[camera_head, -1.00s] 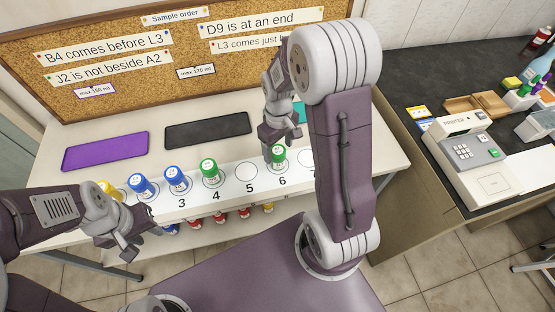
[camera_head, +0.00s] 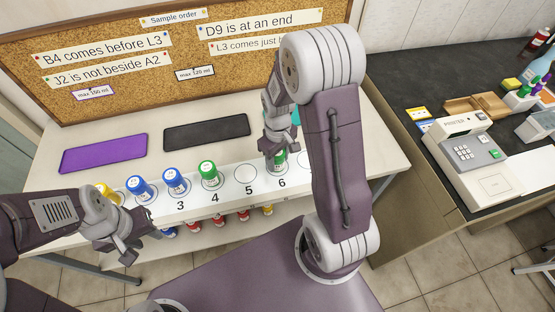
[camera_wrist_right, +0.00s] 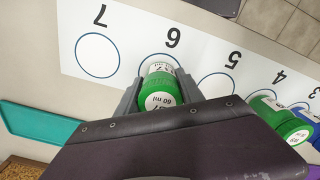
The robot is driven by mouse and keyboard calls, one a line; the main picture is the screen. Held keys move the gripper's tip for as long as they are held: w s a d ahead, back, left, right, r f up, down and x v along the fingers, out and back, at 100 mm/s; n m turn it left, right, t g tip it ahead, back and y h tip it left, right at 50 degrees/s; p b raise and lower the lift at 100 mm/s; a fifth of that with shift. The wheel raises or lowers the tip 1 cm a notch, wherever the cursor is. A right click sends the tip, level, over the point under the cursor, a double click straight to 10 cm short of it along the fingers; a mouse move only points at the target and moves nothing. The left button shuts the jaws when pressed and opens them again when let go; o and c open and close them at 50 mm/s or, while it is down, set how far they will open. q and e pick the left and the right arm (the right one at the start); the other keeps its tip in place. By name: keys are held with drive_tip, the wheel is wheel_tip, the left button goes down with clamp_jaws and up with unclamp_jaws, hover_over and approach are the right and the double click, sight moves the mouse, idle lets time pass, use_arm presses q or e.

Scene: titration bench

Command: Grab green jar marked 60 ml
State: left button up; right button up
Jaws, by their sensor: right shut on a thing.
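A green-capped jar (camera_head: 279,160) stands at place 6 on the white numbered strip. In the right wrist view the jar (camera_wrist_right: 160,96) carries a label reading 60 ml. My right gripper (camera_head: 275,150) is over place 6 with its fingers on both sides of the jar, and it is shut on it; it also shows in the right wrist view (camera_wrist_right: 158,90). Another green-capped jar (camera_head: 209,172) stands at place 4. My left gripper (camera_head: 138,244) hangs empty in front of the strip at the left, with its fingers apart.
Blue-capped jars (camera_head: 175,180) (camera_head: 139,187) and a yellow-capped jar (camera_head: 106,192) stand on the strip's left part. Places 5 (camera_head: 246,173) and 7 (camera_wrist_right: 97,55) are empty. Purple (camera_head: 104,153), black (camera_head: 207,132) and teal (camera_wrist_right: 37,134) mats lie behind. More jars are below.

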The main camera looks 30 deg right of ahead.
drive_tip(key=r, duration=0.4)
drive_tip(key=shift+s+d+r+p, duration=0.1)
drive_tip(key=shift+s+r+p, duration=0.15)
drive_tip(key=shift+r+p, duration=0.15)
drive_tip(key=s+d+r, duration=0.1)
drive_tip(key=s+r, duration=0.2)
drive_tip(key=s, duration=0.2)
drive_tip(key=s+d+r+p, duration=0.1)
drive_tip(key=s+d+r, duration=0.1)
drive_tip(key=s, duration=0.3)
drive_tip(key=shift+s+r, duration=0.3)
drive_tip(key=shift+r, duration=0.3)
drive_tip(key=shift+d, duration=0.1)
